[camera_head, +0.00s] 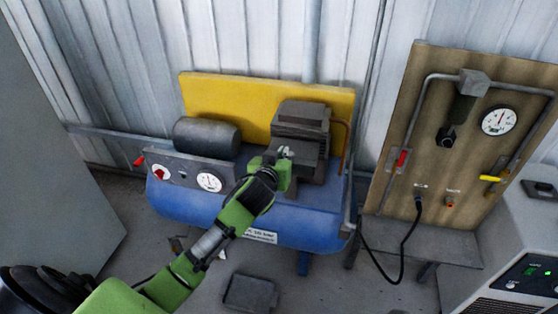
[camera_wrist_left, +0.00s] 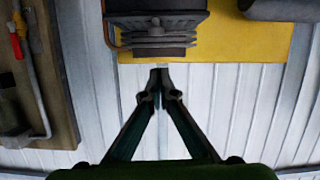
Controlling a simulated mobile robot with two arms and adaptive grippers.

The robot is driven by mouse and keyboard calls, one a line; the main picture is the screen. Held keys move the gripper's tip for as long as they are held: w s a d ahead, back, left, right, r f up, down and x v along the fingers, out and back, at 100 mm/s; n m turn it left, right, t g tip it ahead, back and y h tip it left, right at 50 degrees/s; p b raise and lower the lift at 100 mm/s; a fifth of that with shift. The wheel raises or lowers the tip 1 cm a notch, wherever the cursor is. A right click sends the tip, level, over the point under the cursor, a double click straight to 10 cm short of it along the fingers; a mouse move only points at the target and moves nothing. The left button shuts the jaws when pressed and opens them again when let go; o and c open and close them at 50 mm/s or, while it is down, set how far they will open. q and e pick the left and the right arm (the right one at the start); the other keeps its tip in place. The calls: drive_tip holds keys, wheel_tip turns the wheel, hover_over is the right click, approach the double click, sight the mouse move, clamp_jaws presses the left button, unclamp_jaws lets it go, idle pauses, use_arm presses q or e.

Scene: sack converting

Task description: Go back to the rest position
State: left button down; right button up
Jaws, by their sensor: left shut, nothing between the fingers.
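My left arm reaches in from the lower left of the head view, and my left gripper (camera_head: 286,153) is in front of the compressor's dark pump block (camera_head: 301,125). In the left wrist view the two fingers of my left gripper (camera_wrist_left: 159,76) meet at their tips, with nothing between them. The finned pump block (camera_wrist_left: 155,30) shows just past the tips, and I cannot tell how near it is. The blue air compressor (camera_head: 305,228) stands on the floor by the wall, partly hidden by my arm. My right gripper is in neither view.
A yellow panel (camera_head: 245,106) stands behind the pump. A wooden board (camera_head: 405,135) with a gauge (camera_head: 499,121), pipes and valve handles is at the right. A grey control cabinet (camera_head: 520,255) fills the lower right corner. A black cable (camera_head: 403,260) hangs below the board.

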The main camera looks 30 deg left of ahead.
use_arm(q)
drive_tip(key=v, duration=0.5)
drive_tip(key=s+f+m+g+h, duration=0.1)
drive_tip(key=s+f+g, duration=0.15)
drive_tip(key=f, duration=1.05)
drive_tip(key=s+f+m+g, duration=0.1)
drive_tip(key=s+f+g, duration=0.15)
drive_tip(key=f, duration=1.05)
drive_tip(key=s+d+f+m+g+h, duration=0.1)
drive_tip(key=s+f, duration=0.5)
drive_tip(key=f, duration=0.2)
drive_tip(key=s+d+f+m+g, duration=0.1)
drive_tip(key=s+f, duration=0.4)
drive_tip(key=f, duration=0.2)
drive_tip(key=s+d+f+g, duration=0.1)
drive_tip(key=s+f, duration=0.5)
drive_tip(key=s, duration=0.6)
drive_tip(key=s+d+f+m+g, duration=0.1)
drive_tip(key=s+f+g, duration=0.2)
drive_tip(key=s+f, duration=0.4)
drive_tip(key=s+d+f+g+h, duration=0.1)
drive_tip(key=s+f, duration=0.5)
drive_tip(key=s, duration=1.2)
drive_tip(key=shift+d+f+m+g, duration=0.2)
drive_tip(key=shift+d+m+g, duration=0.1)
drive_tip(key=shift+d+g, duration=0.25)
